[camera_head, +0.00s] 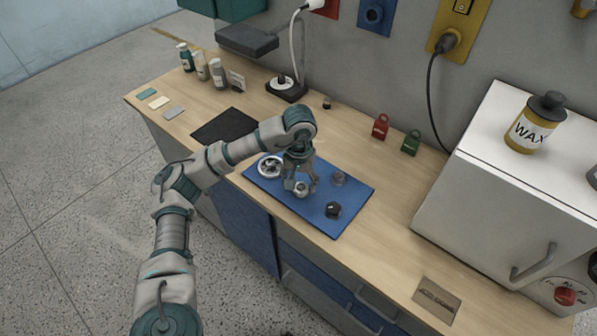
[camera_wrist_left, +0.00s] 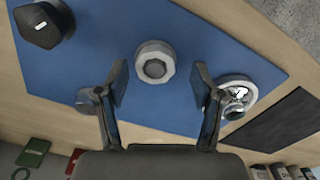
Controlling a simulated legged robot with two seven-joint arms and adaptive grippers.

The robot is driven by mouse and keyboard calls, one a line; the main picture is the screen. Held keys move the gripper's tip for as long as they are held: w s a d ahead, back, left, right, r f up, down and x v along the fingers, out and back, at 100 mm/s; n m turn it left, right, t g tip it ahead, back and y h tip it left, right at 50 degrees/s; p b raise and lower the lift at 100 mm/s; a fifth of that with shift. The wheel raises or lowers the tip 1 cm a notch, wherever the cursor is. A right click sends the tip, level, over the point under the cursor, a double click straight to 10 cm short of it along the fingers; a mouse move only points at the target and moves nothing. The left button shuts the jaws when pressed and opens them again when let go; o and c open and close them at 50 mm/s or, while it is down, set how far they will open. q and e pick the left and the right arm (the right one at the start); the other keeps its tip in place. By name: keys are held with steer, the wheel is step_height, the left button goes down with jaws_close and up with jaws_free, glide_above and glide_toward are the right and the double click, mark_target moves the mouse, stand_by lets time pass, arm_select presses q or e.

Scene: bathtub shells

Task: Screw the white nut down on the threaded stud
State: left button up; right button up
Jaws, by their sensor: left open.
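The white nut (camera_wrist_left: 155,62) is on the blue mat (camera_head: 345,190), with a grey round face at its centre. It also shows in the head view (camera_head: 301,188), partly hidden by the fingers. I cannot tell whether the threaded stud is inside it; no bare thread shows. My left gripper (camera_head: 301,183) is above the mat, pointing down. In the left wrist view its two fingers (camera_wrist_left: 159,82) are spread, one to each side of the nut, with a gap on both sides. My right gripper is in neither view.
The mat also bears a white wheel-like part (camera_head: 270,166), a black knob (camera_head: 333,210) and a grey round part (camera_head: 338,178). Red (camera_head: 381,126) and green (camera_head: 411,143) tags stand behind. A white cabinet (camera_head: 500,160) blocks the right.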

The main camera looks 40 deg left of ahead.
arm_select(q)
step_height(320, 180, up, 11)
steer(key=shift+r, duration=0.15)
steer(key=shift+a, duration=0.1)
